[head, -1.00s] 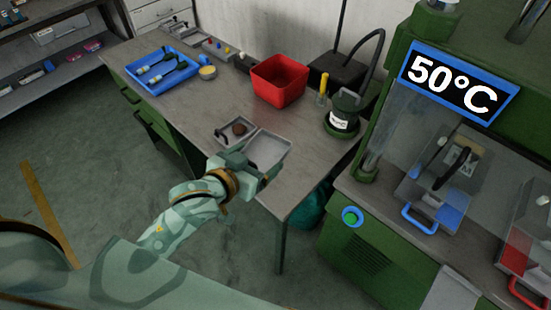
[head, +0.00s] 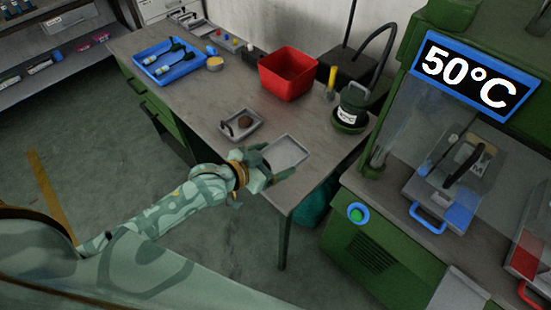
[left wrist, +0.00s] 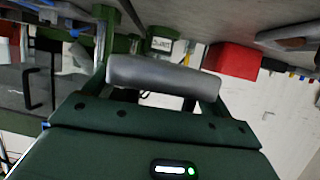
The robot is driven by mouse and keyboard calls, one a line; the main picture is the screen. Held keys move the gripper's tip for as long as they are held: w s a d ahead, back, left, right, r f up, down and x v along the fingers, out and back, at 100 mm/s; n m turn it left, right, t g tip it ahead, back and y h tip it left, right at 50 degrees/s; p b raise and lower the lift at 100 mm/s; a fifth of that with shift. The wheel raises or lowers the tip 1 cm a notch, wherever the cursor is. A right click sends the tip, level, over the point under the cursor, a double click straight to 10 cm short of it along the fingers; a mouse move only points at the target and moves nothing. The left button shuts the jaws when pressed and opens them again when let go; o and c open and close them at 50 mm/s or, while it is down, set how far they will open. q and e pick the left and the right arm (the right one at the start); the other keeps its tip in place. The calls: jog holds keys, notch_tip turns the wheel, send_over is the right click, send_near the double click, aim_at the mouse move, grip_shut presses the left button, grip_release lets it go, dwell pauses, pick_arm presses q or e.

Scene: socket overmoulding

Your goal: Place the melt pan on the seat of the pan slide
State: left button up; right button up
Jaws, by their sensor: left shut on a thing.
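My left gripper (head: 265,168) is shut on the melt pan (head: 288,151), a shallow light grey square pan that looks empty. It holds the pan over the front right part of the bench; the height above the top is hard to tell. In the left wrist view a rounded grey bar (left wrist: 163,77), seemingly the pan's handle, lies across between the fingers. At the right, a blue-handled slide (head: 428,217) sits on the green machine under the 50°C display, partly behind a clear guard. I cannot make out its seat. My right gripper is not in view.
A small grey tray (head: 257,132) with a brown lump stands left of the pan. A red bin (head: 288,73), a dark green pot (head: 352,106) and a blue tray (head: 148,70) stand further back. A red-handled part (head: 530,265) is at the far right.

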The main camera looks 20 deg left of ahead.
pick_arm(q)
jog(key=w+a+f+b, duration=0.1)
jog(key=w+f, duration=0.1)
jog(key=w+a+f+b, duration=0.1)
jog(key=w+f+b, duration=0.1)
jog(key=w, duration=0.1)
jog(key=w+a+f+b, duration=0.1)
jog(key=w+f, duration=0.1)
jog(key=f, duration=0.1)
jog(key=shift+w, duration=0.15)
jog(key=f, duration=0.1)
jog(key=f+b, duration=0.2)
jog(key=shift+w+f, duration=0.25)
jog(key=shift+r, duration=0.15)
jog(key=o, duration=1)
jog(key=shift+f, duration=0.2)
jog(key=shift+c, duration=0.2)
